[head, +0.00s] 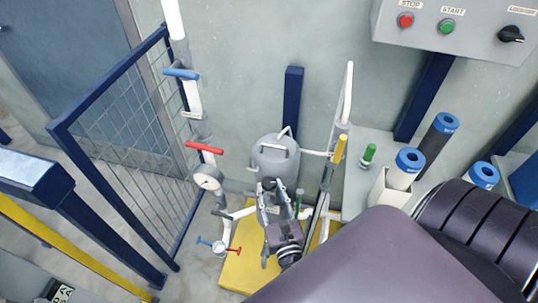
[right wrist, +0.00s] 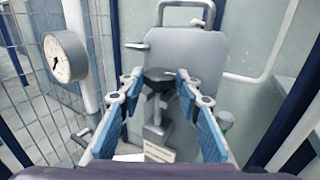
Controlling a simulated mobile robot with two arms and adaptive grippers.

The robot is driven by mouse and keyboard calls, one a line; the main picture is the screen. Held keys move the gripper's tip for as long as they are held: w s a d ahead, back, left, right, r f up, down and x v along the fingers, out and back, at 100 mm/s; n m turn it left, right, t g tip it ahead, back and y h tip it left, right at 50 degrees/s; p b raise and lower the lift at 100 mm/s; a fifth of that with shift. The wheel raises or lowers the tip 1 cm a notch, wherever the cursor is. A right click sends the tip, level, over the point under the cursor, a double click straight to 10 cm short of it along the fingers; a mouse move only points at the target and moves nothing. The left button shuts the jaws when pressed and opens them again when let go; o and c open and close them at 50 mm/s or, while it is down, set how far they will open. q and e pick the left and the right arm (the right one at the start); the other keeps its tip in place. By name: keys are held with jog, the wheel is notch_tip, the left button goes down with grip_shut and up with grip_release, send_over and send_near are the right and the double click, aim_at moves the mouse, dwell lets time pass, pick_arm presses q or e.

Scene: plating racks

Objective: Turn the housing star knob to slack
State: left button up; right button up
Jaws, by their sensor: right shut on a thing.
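The grey filter housing (head: 272,158) stands upright against the wall and fills the middle of the right wrist view (right wrist: 185,55). The dark star knob (right wrist: 158,75) is on the near side of the housing, above a grey stem. My right gripper (head: 268,187) reaches up to the housing's near side. In the right wrist view its blue-padded fingers (right wrist: 159,78) are on either side of the knob and shut on it. The knob's points are partly hidden by the fingertips. In the head view the gripper hides most of the knob. My left gripper is not in view.
Left of the housing, a white pipe carries blue (head: 181,74) and red (head: 204,148) handles and a round gauge (head: 208,181). A yellow-handled valve (head: 339,150) is close on the right. A blue mesh gate (head: 125,125) stands left. A yellow base (head: 236,272) lies below.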

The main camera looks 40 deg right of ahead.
jog(key=shift+d+n+t+y, duration=0.25)
jog(key=shift+n+y, duration=0.35)
jog(key=shift+y, duration=0.3)
jog(key=o, duration=1.2)
jog(key=shift+a, duration=0.1)
jog(key=shift+c, duration=0.2)
jog(key=v, duration=0.8)
